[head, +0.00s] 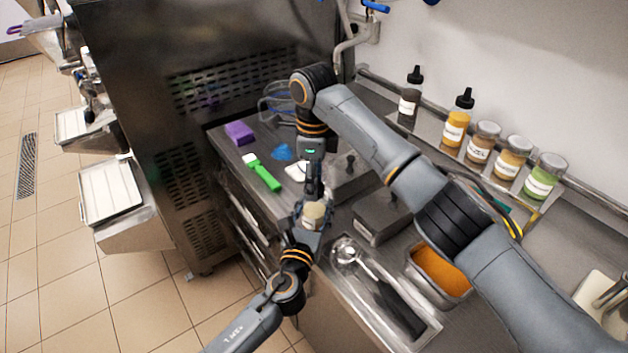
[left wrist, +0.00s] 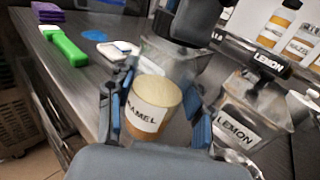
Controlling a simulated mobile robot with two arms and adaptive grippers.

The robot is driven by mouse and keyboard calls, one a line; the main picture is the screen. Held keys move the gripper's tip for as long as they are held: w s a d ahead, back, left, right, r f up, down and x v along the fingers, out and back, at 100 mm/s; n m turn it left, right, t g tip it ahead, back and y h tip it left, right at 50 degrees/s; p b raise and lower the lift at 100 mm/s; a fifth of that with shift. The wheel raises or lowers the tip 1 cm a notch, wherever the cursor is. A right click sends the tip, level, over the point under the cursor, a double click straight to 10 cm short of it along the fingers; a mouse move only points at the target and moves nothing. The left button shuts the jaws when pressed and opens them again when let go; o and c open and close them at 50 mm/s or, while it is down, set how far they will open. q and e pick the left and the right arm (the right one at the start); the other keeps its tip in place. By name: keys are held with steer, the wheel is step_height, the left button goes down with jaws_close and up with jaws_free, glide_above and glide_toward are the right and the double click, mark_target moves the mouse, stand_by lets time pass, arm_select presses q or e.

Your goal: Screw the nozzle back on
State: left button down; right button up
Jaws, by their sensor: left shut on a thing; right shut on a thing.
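My left gripper (head: 312,222) is shut around a squeeze bottle (head: 314,213) with a pale top and brown contents. In the left wrist view the bottle (left wrist: 150,106) stands between the blue finger pads (left wrist: 160,118), its white label reading "...AMEL", and leans slightly. My right gripper (head: 313,185) points down just above the bottle and is shut. A dark part of it shows over the bottle in the left wrist view (left wrist: 185,22). The nozzle is mostly hidden in its dark fingers, and I cannot tell whether it touches the bottle.
Two nozzle-topped bottles (head: 455,122) and several jars (head: 482,142) line the back wall. A green-handled brush (head: 264,175), purple block (head: 239,133) and blue item (head: 283,152) lie at the counter's left. A scoop tray (head: 358,285), orange-filled pan (head: 441,270) and lidded tubs (head: 380,215) crowd the right.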

steer(key=m, duration=0.7)
steer(key=o, duration=0.7)
steer(key=shift+o, duration=0.2)
steer(key=shift+r, duration=2.3)
steer(key=shift+c, duration=0.4)
